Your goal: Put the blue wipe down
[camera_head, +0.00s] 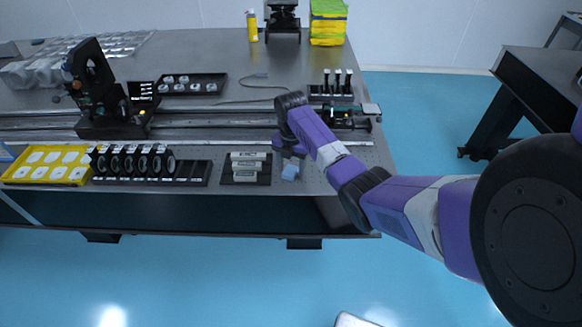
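The blue wipe (290,172) is a small light-blue piece near the front edge of the optical table (218,122), right of a small black tray with silver blocks. My gripper (290,159) is at the end of my purple arm and points down directly above the wipe. The wipe shows just below the gripper. The fingers are too small and too hidden by the wrist to tell whether they are open or shut. I cannot tell whether the wipe touches the table or hangs from the fingers.
The black tray with silver blocks (246,180) is close on the left. A black rack of round optics (135,181) and a yellow tray (50,182) stand farther left. A rail assembly (345,116) lies behind my arm. Bare tabletop shows right of the wipe.

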